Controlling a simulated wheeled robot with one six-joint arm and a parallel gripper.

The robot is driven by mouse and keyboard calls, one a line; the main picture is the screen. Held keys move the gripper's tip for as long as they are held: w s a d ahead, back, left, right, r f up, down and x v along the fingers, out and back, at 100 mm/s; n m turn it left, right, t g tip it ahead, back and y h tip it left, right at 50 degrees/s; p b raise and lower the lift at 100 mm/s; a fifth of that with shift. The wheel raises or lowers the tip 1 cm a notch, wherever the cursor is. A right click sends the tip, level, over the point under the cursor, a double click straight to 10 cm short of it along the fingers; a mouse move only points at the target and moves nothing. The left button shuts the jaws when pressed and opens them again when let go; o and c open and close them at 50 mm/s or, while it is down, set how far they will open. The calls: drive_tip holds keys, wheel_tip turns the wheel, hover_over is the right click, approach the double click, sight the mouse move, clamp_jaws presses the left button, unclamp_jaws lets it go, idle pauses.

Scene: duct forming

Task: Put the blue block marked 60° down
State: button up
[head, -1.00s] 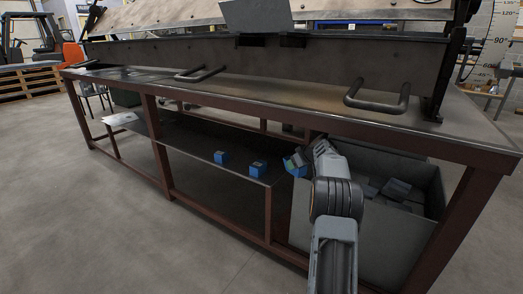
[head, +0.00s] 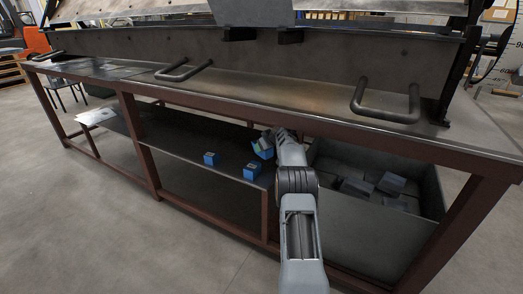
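A blue block (head: 263,151) is at the end of my arm, tilted, above the right end of the lower shelf (head: 185,140). My gripper (head: 266,141) appears shut on this block; its fingers are small and partly hidden by my wrist. The mark on the held block cannot be read. Two other blue blocks with small white marks stand on the shelf, one to the left (head: 210,158) and one nearer the front edge (head: 251,171), just below the held block in the picture. Their marks are also too small to read.
A grey open bin (head: 375,240) with dark metal pieces stands right of the shelf, under the workbench. The bench top (head: 240,92) and its front rail lie above the shelf, with bar handles (head: 385,112). The shelf left of the blocks is mostly clear.

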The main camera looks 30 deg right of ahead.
drive_tip(key=shift+f+b, duration=1.1)
drive_tip(key=shift+f, duration=0.5)
drive_tip(key=shift+f+b, duration=0.45)
drive_tip(key=shift+f, duration=0.15)
drive_tip(key=o, duration=1.2)
